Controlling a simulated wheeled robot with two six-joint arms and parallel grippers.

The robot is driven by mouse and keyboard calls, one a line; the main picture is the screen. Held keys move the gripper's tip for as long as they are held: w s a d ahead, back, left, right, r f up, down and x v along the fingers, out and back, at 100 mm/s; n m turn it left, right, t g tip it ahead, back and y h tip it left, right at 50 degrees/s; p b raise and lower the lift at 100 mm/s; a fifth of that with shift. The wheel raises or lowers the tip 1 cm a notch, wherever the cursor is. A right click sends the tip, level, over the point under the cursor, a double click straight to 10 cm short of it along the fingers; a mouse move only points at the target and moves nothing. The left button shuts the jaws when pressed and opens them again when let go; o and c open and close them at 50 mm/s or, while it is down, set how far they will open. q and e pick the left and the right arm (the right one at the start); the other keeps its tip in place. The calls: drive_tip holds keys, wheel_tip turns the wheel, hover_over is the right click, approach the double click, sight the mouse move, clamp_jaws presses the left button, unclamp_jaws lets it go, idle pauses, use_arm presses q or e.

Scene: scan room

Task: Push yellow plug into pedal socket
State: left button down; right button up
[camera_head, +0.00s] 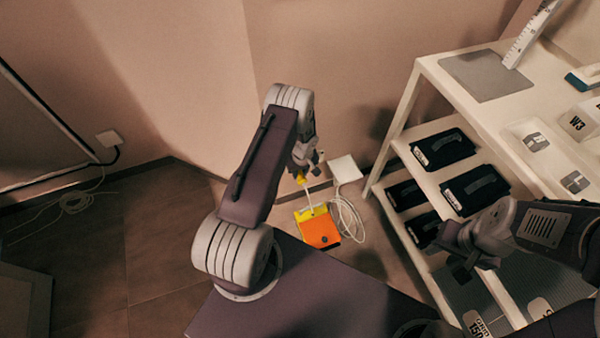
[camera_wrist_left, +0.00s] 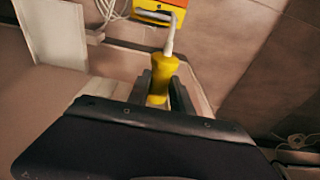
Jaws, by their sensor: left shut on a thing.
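My left gripper (camera_head: 304,168) reaches down near the wall and is shut on the yellow plug (camera_head: 302,180). In the left wrist view the plug (camera_wrist_left: 160,76) sits between the two dark fingers (camera_wrist_left: 164,92), with a white cable leaving its far end. The orange and yellow foot pedal (camera_head: 320,230) lies on the floor below the gripper; its yellow edge shows in the wrist view (camera_wrist_left: 155,15). A white box (camera_head: 345,168) is at the wall base, right of the gripper. I cannot make out a socket opening. My right gripper (camera_head: 468,262) is beside the shelf; its opening is unclear.
A white shelf rack (camera_head: 398,150) with black cases (camera_head: 443,149) stands at the right. A white cable (camera_head: 348,212) loops on the floor beside the pedal. A wall outlet (camera_head: 109,138) and another cable are at the left. The tiled floor at left is mostly clear.

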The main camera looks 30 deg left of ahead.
sight(301, 174)
idle(0.4)
use_arm(q)
drive_tip(key=shift+w+a, duration=0.3)
drive_tip(key=shift+a, duration=0.05)
idle(0.4)
drive_tip(key=c, duration=1.1)
unclamp_jaws()
drive_tip(key=shift+o, duration=0.2)
drive_tip(key=shift+r, duration=0.1)
drive_tip(key=r+p, duration=0.1)
drive_tip(key=r, duration=0.2)
drive_tip(key=r+p, duration=0.1)
drive_tip(key=r, duration=0.1)
drive_tip(key=d+r+p, duration=0.1)
drive_tip(key=r+p, duration=0.1)
drive_tip(key=r, duration=0.1)
drive_tip(key=shift+s+r, duration=0.35)
drive_tip(key=shift+s, duration=0.05)
